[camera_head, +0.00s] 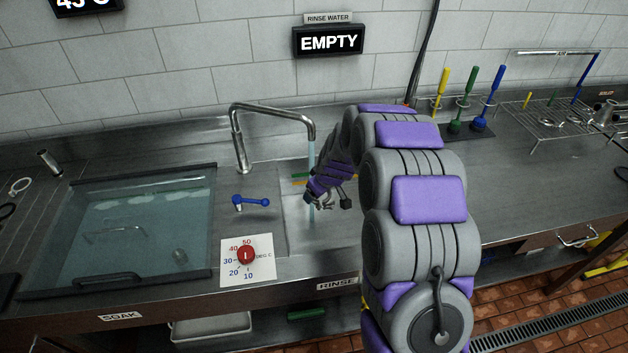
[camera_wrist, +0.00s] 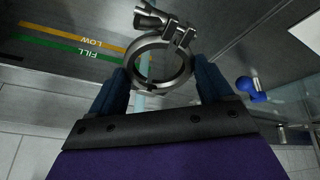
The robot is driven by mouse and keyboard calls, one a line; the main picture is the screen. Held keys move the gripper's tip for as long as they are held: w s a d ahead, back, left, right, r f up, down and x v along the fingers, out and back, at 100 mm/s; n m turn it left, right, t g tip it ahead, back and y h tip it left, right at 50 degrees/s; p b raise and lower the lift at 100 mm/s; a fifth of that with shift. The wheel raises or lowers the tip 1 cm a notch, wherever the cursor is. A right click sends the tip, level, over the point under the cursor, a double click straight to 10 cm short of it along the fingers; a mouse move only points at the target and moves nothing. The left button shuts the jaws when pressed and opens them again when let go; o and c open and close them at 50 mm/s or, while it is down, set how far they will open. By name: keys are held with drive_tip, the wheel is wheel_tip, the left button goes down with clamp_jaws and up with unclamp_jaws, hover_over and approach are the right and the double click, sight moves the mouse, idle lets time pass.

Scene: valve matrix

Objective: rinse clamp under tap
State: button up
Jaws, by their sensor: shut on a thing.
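In the wrist view a round metal clamp (camera_wrist: 136,54) with a wing nut and bolt sits between the two blue fingers of my gripper (camera_wrist: 160,82), which is shut on it. In the head view my gripper (camera_head: 325,192) is low over the rinse basin, beside the pale water stream (camera_head: 311,160). The stream falls from the curved metal tap (camera_head: 272,108). In the wrist view the stream lines up with the clamp's ring opening; I cannot tell exactly how much of the clamp it wets. A blue lever (camera_head: 250,202) lies left of the stream.
A display above the tap (camera_head: 328,40) reads EMPTY. A water-filled soak basin (camera_head: 130,225) is at left, with a red dial (camera_head: 246,255) near its right side. Brushes (camera_head: 463,100) and a wire rack (camera_head: 555,115) stand at right. LOW and FILL lines (camera_wrist: 75,40) mark the rinse basin wall.

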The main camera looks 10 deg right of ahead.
sight(319, 201)
drive_tip(key=shift+r, duration=0.1)
idle(0.3)
drive_tip(key=shift+s+r, duration=0.4)
drive_tip(key=shift+s, duration=0.05)
drive_tip(key=shift+s+d+r, duration=0.15)
drive_tip(key=shift+s+r, duration=0.65)
drive_tip(key=shift+s, duration=0.25)
drive_tip(key=shift+s+d+r, duration=0.1)
drive_tip(key=shift+s+r, duration=0.65)
drive_tip(key=shift+s, duration=0.3)
drive_tip(key=s+m+h, duration=0.1)
drive_tip(key=m, duration=0.1)
drive_tip(key=s+m+h, duration=0.1)
drive_tip(key=s+m, duration=0.1)
drive_tip(key=s+m+h, duration=0.1)
drive_tip(key=s+m, duration=0.1)
drive_tip(key=m, duration=0.1)
drive_tip(key=shift+s+a+r, duration=0.25)
